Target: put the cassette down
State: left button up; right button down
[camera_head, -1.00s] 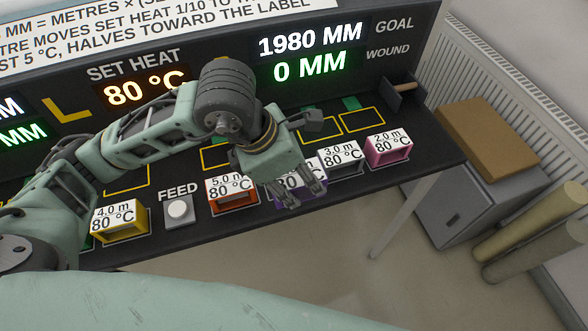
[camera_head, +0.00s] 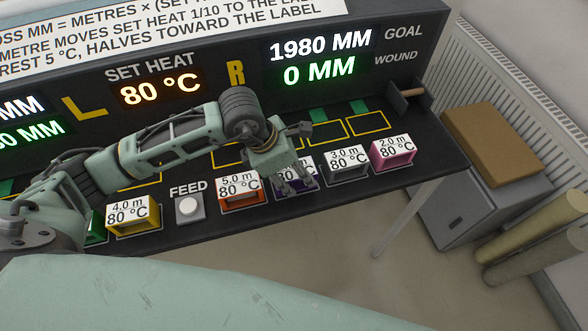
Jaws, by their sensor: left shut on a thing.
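My left gripper (camera_head: 292,187) reaches in from the left over the bench and is shut on the purple cassette (camera_head: 308,179), its fingers pointing down in front of it. The cassette's label is partly hidden by the gripper; "80 °C" shows in part. It sits in line with the row, between the orange 5.0 m cassette (camera_head: 240,190) and the grey 3.0 m cassette (camera_head: 346,160). I cannot tell whether it touches the bench. My right gripper is not in view.
A pink cassette (camera_head: 394,153), a yellow cassette (camera_head: 132,216) and the FEED button (camera_head: 188,206) share the front row. Yellow-outlined empty spots (camera_head: 368,125) lie behind. The panel (camera_head: 225,75) reads SET HEAT 80 °C, 1980 MM goal, 0 MM wound. The bench's front edge is close.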

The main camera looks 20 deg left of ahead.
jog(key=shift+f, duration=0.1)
pick_arm(q)
jog(key=shift+f, duration=0.2)
jog(key=o, duration=1.3)
jog(key=shift+c, duration=0.2)
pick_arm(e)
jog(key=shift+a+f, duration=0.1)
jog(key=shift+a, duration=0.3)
pick_arm(q)
jog(key=shift+r, duration=0.1)
jog(key=shift+r, duration=0.1)
